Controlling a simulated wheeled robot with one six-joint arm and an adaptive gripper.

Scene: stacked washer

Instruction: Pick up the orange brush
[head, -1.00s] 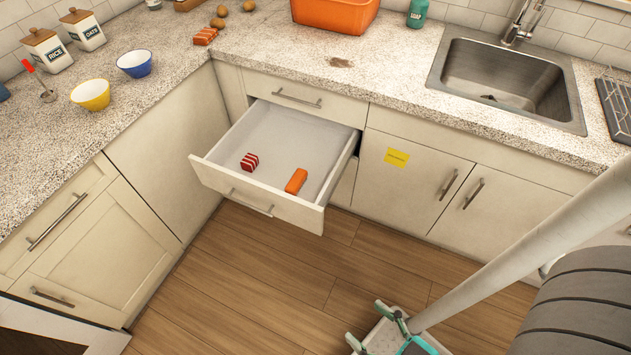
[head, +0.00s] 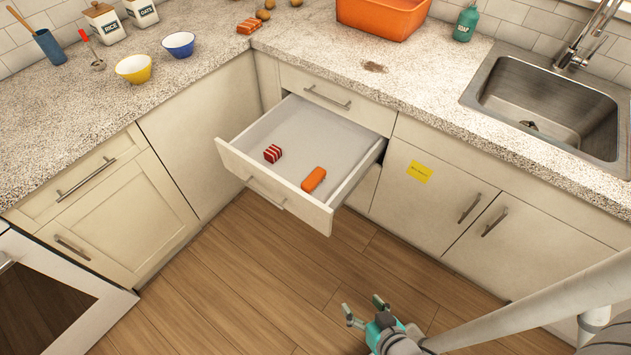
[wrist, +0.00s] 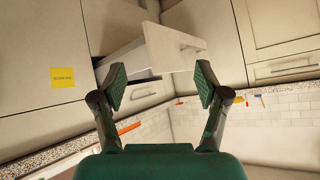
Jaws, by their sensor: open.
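The orange brush (head: 314,179) lies in the open drawer (head: 245,157), near its front right. It shows as a small rounded orange block. My gripper (head: 363,308) is open and empty, low over the floor in front of the cabinets and to the lower right of the drawer, well apart from the brush. In the wrist view the gripper (wrist: 161,84) has its two fingers spread, with the drawer front (wrist: 172,45) beyond them. The brush cannot be made out inside the drawer in that view.
A red-and-white striped block (head: 272,154) lies in the drawer, left of the brush. The drawer walls surround both. The countertop (head: 340,62) overhangs behind, with an orange tub (head: 380,18) and a sink (head: 548,105). The wooden floor (head: 250,270) is clear.

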